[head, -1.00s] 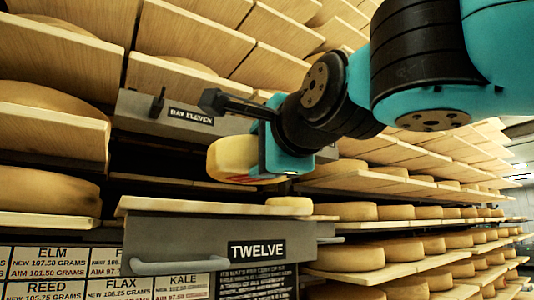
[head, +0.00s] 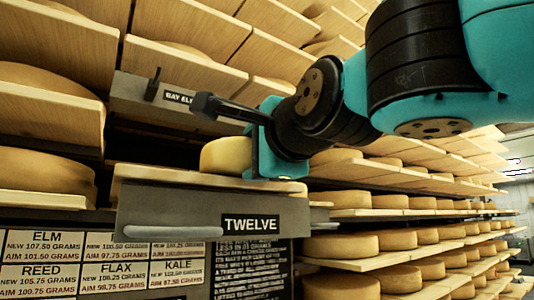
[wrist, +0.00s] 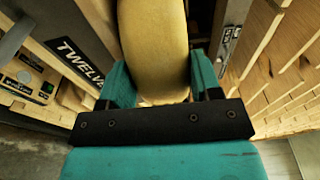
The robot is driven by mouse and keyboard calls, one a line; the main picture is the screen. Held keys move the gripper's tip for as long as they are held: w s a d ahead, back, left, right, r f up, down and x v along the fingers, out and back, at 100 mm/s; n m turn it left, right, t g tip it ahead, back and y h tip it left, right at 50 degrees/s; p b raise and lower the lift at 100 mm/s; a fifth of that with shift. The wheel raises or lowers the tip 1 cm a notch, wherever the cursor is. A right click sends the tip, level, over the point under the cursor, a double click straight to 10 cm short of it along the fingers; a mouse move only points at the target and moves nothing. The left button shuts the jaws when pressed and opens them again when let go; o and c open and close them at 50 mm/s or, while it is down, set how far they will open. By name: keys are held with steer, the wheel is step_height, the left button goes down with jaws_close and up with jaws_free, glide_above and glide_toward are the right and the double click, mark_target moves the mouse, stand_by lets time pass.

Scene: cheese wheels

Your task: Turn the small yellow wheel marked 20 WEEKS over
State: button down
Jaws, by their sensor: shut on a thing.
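My gripper (head: 254,150) is shut on a small yellow cheese wheel (head: 225,155), with its fingers on both sides of the wheel. In the wrist view the same wheel (wrist: 152,45) stands between the two teal fingers (wrist: 160,88), its rounded rim toward the camera. In the head view the wheel is low over the wooden board (head: 200,179) on top of the grey TWELVE drawer front. I cannot tell whether it touches the board. No 20 WEEKS marking is readable on it, and part of it is hidden behind my gripper.
The TWELVE drawer front (head: 200,213) has a bar handle. A grey BAY ELEVEN panel (head: 145,95) with a peg is behind, up and left. Shelves of large wheels (head: 40,180) stand left, and rows of wheels (head: 340,243) run right. Label cards (head: 100,262) are below left.

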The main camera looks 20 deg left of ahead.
steer(key=shift+b, duration=0.3)
stand_by(0.5)
steer(key=shift+c, duration=1.1)
jaws_free()
steer(key=shift+s+d, duration=0.1)
steer(key=shift+f, duration=0.3)
steer(key=b+v, duration=0.7)
steer(key=v, duration=0.9)
steer(key=w+d+f+n+g+h, duration=0.1)
steer(key=w+f+n+g+h, duration=0.15)
steer(key=f, duration=0.55)
steer(key=w+d+f+n+g+h, duration=0.15)
steer(key=f+n, duration=0.25)
steer(key=f, duration=0.4)
steer(key=w+d+f+n+g+h, duration=0.1)
steer(key=w+d+f+n, duration=0.15)
steer(key=f, duration=0.65)
steer(key=s+d+f+n+g+h, duration=0.1)
steer(key=s+d+f+n+g, duration=0.3)
steer(key=f, duration=0.7)
steer(key=s+d+f+n+g+h, duration=0.1)
steer(key=s+d+f+n+g, duration=0.2)
steer(key=s+d+f, duration=0.3)
step_height(320, 180, down, 5)
steer(key=shift+s+d+f+n+g+h, duration=0.1)
steer(key=shift+s+d+n+g+h, duration=0.25)
steer(key=shift+d+g, duration=0.55)
